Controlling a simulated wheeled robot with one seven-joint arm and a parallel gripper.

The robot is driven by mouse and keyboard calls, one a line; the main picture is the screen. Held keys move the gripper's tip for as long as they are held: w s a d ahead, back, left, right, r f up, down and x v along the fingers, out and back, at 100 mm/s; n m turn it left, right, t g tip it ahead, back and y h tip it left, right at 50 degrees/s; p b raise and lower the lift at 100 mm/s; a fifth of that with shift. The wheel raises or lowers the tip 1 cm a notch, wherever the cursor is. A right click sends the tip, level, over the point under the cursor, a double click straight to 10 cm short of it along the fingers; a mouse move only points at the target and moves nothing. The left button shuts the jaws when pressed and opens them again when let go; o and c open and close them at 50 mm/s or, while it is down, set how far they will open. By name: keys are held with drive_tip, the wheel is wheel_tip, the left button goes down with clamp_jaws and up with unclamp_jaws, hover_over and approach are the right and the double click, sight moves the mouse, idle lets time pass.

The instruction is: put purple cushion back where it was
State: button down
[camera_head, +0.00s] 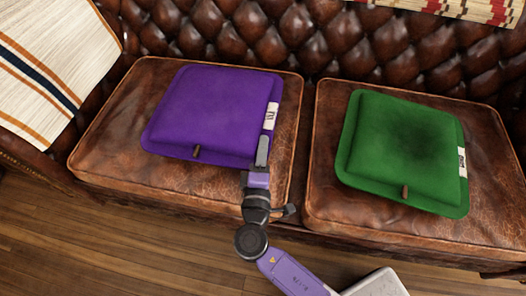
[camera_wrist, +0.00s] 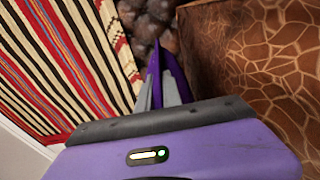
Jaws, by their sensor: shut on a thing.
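The purple cushion (camera_head: 212,110) is over the left leather seat (camera_head: 110,155) of the brown sofa, with its white label on the right edge. I cannot tell whether its whole underside rests on the seat. My gripper (camera_head: 262,155) is shut on the cushion's lower right edge, near the seat's front. In the wrist view, a narrow purple strip of the cushion (camera_wrist: 168,62) shows between the fingers (camera_wrist: 163,88); the rest of it is hidden.
A green cushion (camera_head: 400,145) lies on the right leather seat (camera_head: 322,190), across a narrow gap. A striped blanket (camera_head: 45,60) covers the left armrest. The tufted backrest (camera_head: 270,40) rises behind. Wooden floor (camera_head: 110,240) lies in front.

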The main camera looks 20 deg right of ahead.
drive_tip(key=shift+f, duration=0.75)
drive_tip(key=c, duration=1.5)
unclamp_jaws()
drive_tip(key=shift+f, duration=0.1)
drive_tip(key=shift+s, duration=0.1)
drive_tip(key=p+v, duration=0.2)
drive_tip(key=v, duration=1)
